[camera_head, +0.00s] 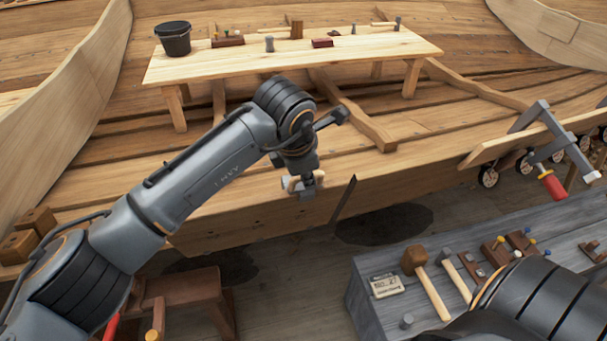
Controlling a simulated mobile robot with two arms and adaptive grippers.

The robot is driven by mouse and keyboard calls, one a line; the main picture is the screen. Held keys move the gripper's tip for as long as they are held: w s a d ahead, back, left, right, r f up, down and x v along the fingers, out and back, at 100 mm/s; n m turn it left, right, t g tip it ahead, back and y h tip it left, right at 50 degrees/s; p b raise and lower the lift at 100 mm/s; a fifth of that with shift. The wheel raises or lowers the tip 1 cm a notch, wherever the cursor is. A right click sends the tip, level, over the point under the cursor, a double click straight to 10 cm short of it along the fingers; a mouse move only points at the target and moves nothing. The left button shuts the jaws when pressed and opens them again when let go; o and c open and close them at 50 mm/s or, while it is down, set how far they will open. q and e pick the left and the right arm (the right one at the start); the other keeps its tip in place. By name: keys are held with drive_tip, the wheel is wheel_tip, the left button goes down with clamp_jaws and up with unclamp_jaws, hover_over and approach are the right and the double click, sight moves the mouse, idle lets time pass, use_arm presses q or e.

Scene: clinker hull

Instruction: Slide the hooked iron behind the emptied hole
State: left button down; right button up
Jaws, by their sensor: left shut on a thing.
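My left gripper (306,188) is at the centre of the view, pointing down close to the upper edge of the hull plank (260,212). It is shut on a small tan and grey piece (290,184), mostly hidden by the jaws. I cannot tell whether this piece is the hooked iron. A thin dark slanting strip (343,198) shows on the plank just right of the gripper, apart from it; I cannot tell whether it is metal or a gap. The emptied hole cannot be made out. My right gripper is out of view.
A grey bench (368,310) at lower right bears a mallet (415,260), a label card (383,285) and small tools. Clamps (540,132) grip the plank at right. A wooden table (300,62) with a black bucket (174,40) stands behind. A brown stool (185,287) is at lower left.

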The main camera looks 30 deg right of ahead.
use_arm(q)
drive_tip(key=shift+b, duration=0.3)
drive_tip(key=shift+r, duration=0.1)
drive_tip(key=c, duration=1.3)
unclamp_jaws()
drive_tip(key=shift+s, duration=0.1)
wheel_tip(320, 180, up, 8)
drive_tip(key=p, duration=0.3)
drive_tip(key=shift+p, duration=0.4)
